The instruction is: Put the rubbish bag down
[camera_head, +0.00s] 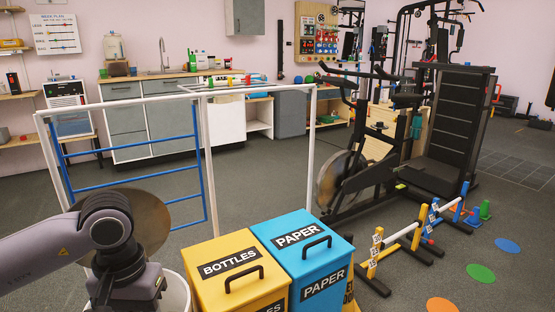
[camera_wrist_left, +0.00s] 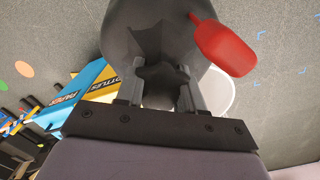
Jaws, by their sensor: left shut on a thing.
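The rubbish bag (camera_wrist_left: 150,25) is a dark grey, folded shape at the top of the left wrist view. My left gripper (camera_wrist_left: 160,88) is shut on its gathered part. In the head view my left gripper (camera_head: 125,290) is at the lower left, above or beside a white round bin (camera_head: 179,290). The bag cannot be made out there. The bin's white rim also shows behind the fingers in the wrist view (camera_wrist_left: 222,92). I cannot tell whether the bag touches the bin or the floor. My right gripper is not in view.
A yellow BOTTLES box (camera_head: 235,275) and blue PAPER box (camera_head: 303,250) stand right of the bin. A brown disc (camera_head: 153,215) and white frame (camera_head: 204,160) are behind my gripper. A red bottle-like thing (camera_wrist_left: 225,48) is beside the bag. Open floor (camera_head: 270,190) lies beyond.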

